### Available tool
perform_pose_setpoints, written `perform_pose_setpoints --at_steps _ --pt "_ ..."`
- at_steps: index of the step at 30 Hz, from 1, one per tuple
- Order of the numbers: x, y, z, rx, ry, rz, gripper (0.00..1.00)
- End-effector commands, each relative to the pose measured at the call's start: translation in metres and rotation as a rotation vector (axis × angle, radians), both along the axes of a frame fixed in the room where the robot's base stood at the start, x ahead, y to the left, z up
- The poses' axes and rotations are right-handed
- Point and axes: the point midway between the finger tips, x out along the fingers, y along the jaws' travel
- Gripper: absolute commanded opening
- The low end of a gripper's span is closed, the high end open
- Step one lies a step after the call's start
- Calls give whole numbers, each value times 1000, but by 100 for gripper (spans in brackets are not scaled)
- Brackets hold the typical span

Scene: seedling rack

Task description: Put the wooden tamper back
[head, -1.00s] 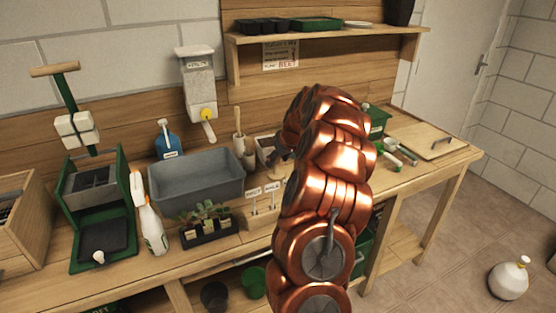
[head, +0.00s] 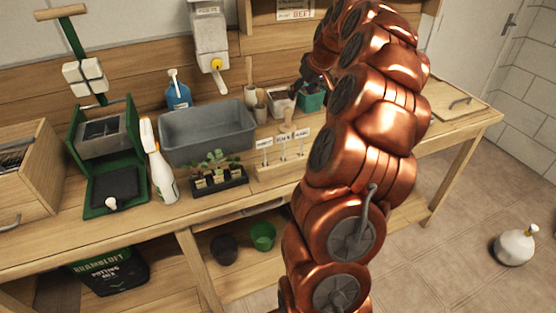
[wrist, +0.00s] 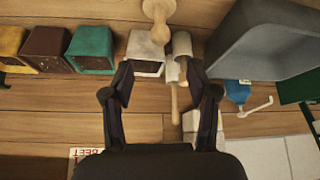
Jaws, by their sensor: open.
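The wooden tamper (wrist: 158,14) stands at the top of the wrist view, with its round knob and narrow neck showing. In the head view it (head: 288,116) shows small behind the white labels. My gripper (wrist: 160,82) is open and empty, its dark fingers spread, with the tamper beyond the fingertips. In the head view my gripper (head: 308,82) is a dark shape near the pots, partly hidden by my copper arm. The tamper's lower part is hard to make out.
Yellow (wrist: 12,45), brown (wrist: 47,48), teal (wrist: 92,48) and white (wrist: 145,52) pots stand in a row. Pale pots with wooden handles (wrist: 180,55) are close by. A grey tub (head: 206,135), a label holder (head: 282,160) and a seedling tray (head: 218,180) crowd the bench.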

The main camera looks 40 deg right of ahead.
Motion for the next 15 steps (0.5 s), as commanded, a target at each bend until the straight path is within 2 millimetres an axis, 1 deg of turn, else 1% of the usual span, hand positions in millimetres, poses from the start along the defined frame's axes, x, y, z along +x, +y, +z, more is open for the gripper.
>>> perform_pose_setpoints --at_steps 2,4,5,7,8,9,11,12,14,15 --pt "0 0 0 1 1 0 59" --pt "2 6 1 4 2 6 59" --pt "3 11 2 6 4 12 59" --pt "7 33 4 18 12 35 59" --pt "8 46 4 27 20 49 59" --pt "10 68 5 40 33 71 59" --pt "11 104 8 59 53 104 59" --pt "9 130 8 73 73 127 59" --pt "4 168 9 90 102 158 59" --pt "-2 193 8 100 123 178 59"
